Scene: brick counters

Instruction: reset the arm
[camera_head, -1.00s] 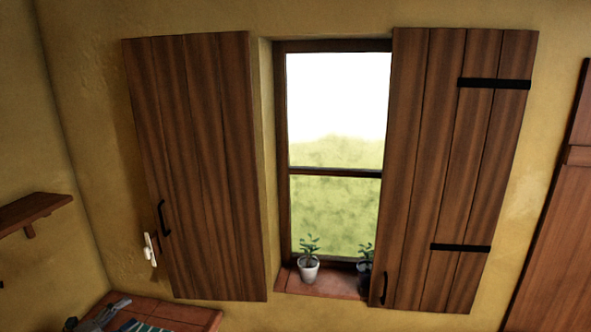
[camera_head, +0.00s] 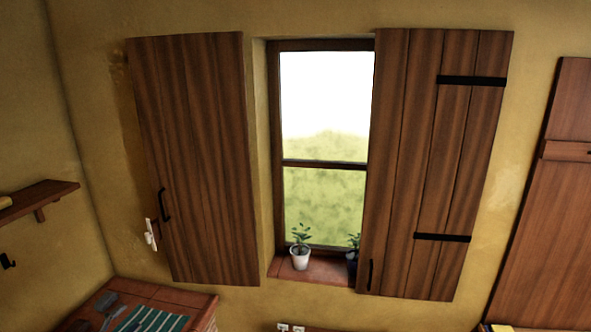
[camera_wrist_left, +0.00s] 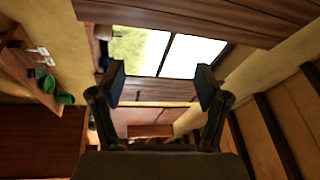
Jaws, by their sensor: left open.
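My left gripper (camera_wrist_left: 160,85) shows in the left wrist view with its two dark fingers spread wide apart and nothing between them. Behind the fingers are a bright window (camera_wrist_left: 155,50) and brown wood panels. No gripper can be made out in the head view. My right gripper is in neither view.
In the head view, a window (camera_head: 325,166) stands between a left shutter (camera_head: 195,160) and a right shutter (camera_head: 435,150), both swung open. A potted plant (camera_head: 300,257) stands on the sill. A striped cloth (camera_head: 155,319) lies on a counter at lower left; a shelf (camera_head: 40,200) juts out above.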

